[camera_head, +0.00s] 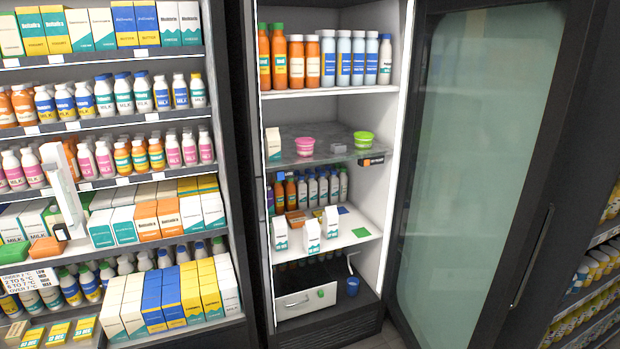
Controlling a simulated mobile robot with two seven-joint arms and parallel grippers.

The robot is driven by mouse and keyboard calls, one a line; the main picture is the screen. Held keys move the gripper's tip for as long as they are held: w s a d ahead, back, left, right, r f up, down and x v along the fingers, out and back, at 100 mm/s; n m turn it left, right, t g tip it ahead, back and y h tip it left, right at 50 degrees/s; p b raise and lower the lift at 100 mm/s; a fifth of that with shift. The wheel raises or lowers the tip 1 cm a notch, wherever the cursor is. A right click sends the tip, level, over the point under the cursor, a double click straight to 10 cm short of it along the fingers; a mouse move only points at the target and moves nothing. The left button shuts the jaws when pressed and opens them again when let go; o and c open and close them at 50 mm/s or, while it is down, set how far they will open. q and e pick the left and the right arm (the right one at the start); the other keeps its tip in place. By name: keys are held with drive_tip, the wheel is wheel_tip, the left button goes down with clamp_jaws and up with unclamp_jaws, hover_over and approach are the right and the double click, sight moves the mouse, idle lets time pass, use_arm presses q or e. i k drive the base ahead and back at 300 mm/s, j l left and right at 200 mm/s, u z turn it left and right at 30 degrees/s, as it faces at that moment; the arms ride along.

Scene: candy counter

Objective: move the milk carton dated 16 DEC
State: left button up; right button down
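Three small white and teal gable-top cartons stand upright on a white shelf inside the open cooler: a left carton (280,234), a front carton (312,238) and a right carton (331,222). A similar carton (273,144) stands at the left of the grey shelf above. No date is legible on any of them, so I cannot tell which reads 16 DEC. Neither of my grippers can be made out in the head view.
The cooler's glass door (480,160) stands open at the right. Pink and green tubs (306,146) sit on the grey shelf. A white drawer (305,301) and blue cup (352,286) are below. Packed shelves (120,180) fill the left.

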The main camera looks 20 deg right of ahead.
sight(311, 230)
drive_tip(key=i+l, duration=0.1)
drive_tip(key=l, duration=4.15)
drive_tip(key=j, duration=0.65)
drive_tip(key=i+j, duration=0.1)
drive_tip(key=j, duration=0.6)
